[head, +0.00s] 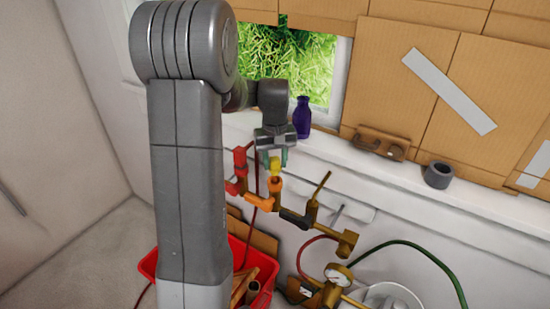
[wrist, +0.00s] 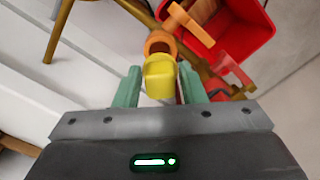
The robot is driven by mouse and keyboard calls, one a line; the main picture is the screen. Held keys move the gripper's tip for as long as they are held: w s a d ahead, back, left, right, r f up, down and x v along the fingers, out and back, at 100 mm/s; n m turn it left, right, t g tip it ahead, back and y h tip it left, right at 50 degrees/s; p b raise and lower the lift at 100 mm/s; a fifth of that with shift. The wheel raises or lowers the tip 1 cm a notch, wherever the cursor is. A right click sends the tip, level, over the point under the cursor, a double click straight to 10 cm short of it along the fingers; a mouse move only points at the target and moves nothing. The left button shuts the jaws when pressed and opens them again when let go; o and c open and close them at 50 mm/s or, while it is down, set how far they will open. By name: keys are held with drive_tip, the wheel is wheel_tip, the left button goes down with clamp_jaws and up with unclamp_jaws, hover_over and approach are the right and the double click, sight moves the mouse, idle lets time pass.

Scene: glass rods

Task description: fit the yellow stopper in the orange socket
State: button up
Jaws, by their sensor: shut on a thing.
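The yellow stopper (head: 275,164) is held between the teal fingers of my gripper (head: 271,158). In the wrist view the stopper (wrist: 160,78) sits between the two fingers of my gripper (wrist: 160,88). The orange socket (head: 275,184) is an upright cup on the pipework, right below the stopper in the head view. In the wrist view the socket's rim (wrist: 160,43) shows just beyond the stopper, which overlaps it. I cannot tell whether the stopper touches the rim or has entered it, as the stopper hides part of the opening.
A red fitting (head: 239,160) stands close left of the socket, and a brass lever (head: 318,190) to its right. A purple bottle (head: 302,117) and a grey ring (head: 438,174) stand on the ledge. A red crate (head: 265,262) and a pressure gauge (head: 338,274) are below.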

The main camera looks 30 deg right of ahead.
sight(275, 169)
drive_tip(key=shift+f+b, duration=0.9)
drive_tip(key=shift+f, duration=0.7)
drive_tip(key=shift+s+a, duration=0.1)
drive_tip(key=shift+s, duration=0.1)
drive_tip(key=shift+f+b, duration=0.3)
drive_tip(key=shift+f, duration=0.25)
idle(0.3)
drive_tip(key=o, duration=0.7)
drive_tip(key=shift+r+p, duration=2.15)
drive_tip(key=shift+r, duration=0.7)
drive_tip(key=shift+r+p, duration=0.45)
drive_tip(key=shift+r, duration=2.2)
